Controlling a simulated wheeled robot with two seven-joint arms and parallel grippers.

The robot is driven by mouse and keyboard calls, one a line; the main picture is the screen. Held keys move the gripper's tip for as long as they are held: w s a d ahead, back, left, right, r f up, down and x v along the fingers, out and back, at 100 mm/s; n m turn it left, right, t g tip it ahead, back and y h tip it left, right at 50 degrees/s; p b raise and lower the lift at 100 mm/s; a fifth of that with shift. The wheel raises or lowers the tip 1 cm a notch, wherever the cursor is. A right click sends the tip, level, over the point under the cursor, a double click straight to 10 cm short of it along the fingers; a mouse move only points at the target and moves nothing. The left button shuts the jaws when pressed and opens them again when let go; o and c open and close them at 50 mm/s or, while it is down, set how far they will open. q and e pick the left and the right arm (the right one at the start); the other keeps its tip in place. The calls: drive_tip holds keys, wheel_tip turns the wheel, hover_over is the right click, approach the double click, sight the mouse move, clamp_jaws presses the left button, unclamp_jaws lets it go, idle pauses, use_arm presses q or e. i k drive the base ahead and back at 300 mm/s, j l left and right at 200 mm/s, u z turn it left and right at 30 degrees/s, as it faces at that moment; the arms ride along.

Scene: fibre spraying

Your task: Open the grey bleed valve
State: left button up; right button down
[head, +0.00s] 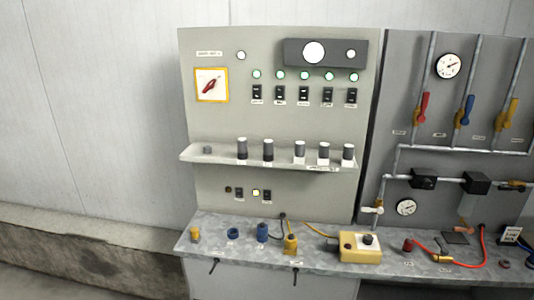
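Neither of my grippers shows in the head view. A small pale grey fitting (372,209) sticks out to the left at the bottom of the vertical pipe on the left edge of the dark right panel, just above the bench. It looks like the grey bleed valve, but it is too small to tell whether it is open or shut. A round gauge (406,207) sits just right of it. Three larger valve handles hang on the upper pipes: red (423,108), blue (464,110) and yellow (508,114).
A bench (330,264) runs below both panels. A yellow control box (360,248) stands on it, below the grey fitting. A red hose (483,246) lies at right. The left panel holds a red rotary switch (210,86) and a shelf (205,155) with several dark cylinders.

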sight(443, 251)
drive_tip(key=z, duration=1.4)
